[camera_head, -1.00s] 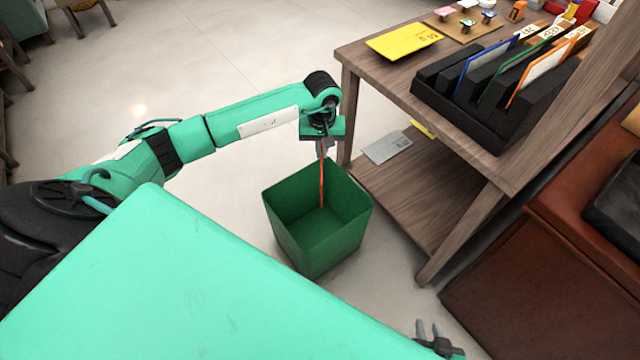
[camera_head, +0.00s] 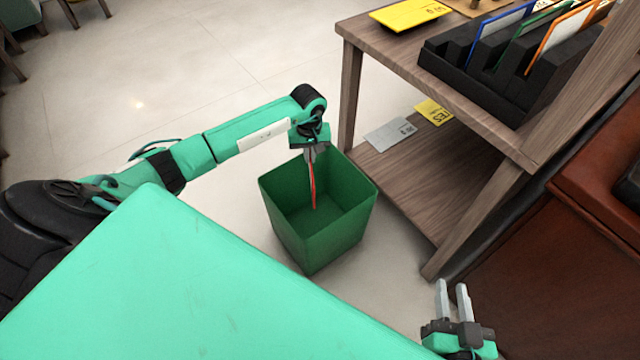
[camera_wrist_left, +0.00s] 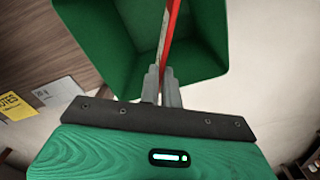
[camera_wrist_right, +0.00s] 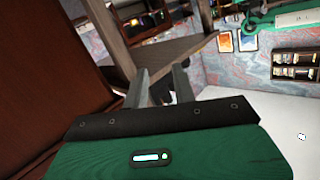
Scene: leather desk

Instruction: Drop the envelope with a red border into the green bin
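The red-bordered envelope (camera_head: 313,186) is seen nearly edge-on as a thin red strip, and it also shows in the left wrist view (camera_wrist_left: 168,35). My left gripper (camera_head: 309,158) is shut on its upper end. The envelope hangs down over the opening of the green bin (camera_head: 345,232), its lower part below the rim level in the head view. The bin stands on the floor and also fills the top of the left wrist view (camera_wrist_left: 90,30). My right gripper (camera_head: 453,290) is open and empty, beside the shelf's front leg.
A wooden shelf (camera_head: 420,190) stands right of the bin, with a grey card (camera_head: 390,133) and a yellow card (camera_head: 434,112) on its lower board. On top are a yellow envelope (camera_head: 410,14) and a black rack (camera_head: 470,82) with bordered envelopes. Floor left of the bin is clear.

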